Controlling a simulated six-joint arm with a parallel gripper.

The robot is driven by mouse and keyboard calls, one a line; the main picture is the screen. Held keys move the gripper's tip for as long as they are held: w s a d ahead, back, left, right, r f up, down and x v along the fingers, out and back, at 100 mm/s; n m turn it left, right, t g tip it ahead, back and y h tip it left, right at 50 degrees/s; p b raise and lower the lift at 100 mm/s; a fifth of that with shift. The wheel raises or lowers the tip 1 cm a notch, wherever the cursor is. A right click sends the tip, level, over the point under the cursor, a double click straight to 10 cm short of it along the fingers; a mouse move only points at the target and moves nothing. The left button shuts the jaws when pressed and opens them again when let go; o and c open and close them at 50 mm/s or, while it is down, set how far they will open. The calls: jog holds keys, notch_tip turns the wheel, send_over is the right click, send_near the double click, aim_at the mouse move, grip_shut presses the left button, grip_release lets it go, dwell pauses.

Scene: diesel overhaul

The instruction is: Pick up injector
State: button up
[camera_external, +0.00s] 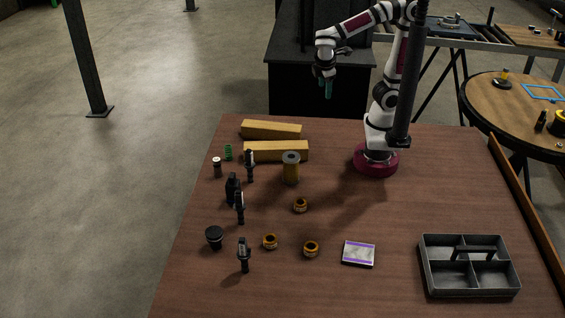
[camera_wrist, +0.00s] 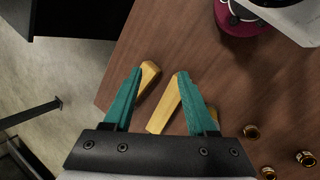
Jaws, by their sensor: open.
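Several slim dark upright parts, which look like injectors, stand on the left part of the wooden table in the external view: one near the wooden blocks (camera_external: 250,168), one in the middle (camera_external: 240,209) and one at the front (camera_external: 244,257). I cannot make out any of them in the wrist view. My gripper (camera_external: 327,89) hangs high above the table's back edge, pointing down, well away from them. In the wrist view my gripper (camera_wrist: 160,73) has its teal fingers spread apart with nothing between them.
Two yellow wooden blocks (camera_external: 276,151) (camera_external: 271,130) lie at the back left. A cylindrical filter (camera_external: 291,168), several brass rings (camera_external: 301,205), a purple-and-white box (camera_external: 359,254) and a black cap (camera_external: 214,237) are nearby. A grey divided tray (camera_external: 427,278) sits front right. The table's right middle is clear.

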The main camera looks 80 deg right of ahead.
jog(key=w+a+n+t+h, duration=0.2)
jog(key=w+n+t+h, duration=0.15)
jog(key=w+n, duration=0.6)
jog(key=n+t, duration=0.9)
jog(key=n, duration=0.6)
send_over(251, 181)
jog(key=s+a, duration=0.2)
jog(key=f, duration=1.5)
jog(key=d+f, duration=0.1)
jog(key=f, duration=0.7)
jog(key=shift+d+f, duration=0.1)
jog(key=shift+f, duration=0.1)
jog(key=x, duration=0.2)
jog(key=shift+w+d, duration=0.2)
jog(key=shift+w, duration=0.15)
jog(key=shift+c, duration=0.3)
grip_shut()
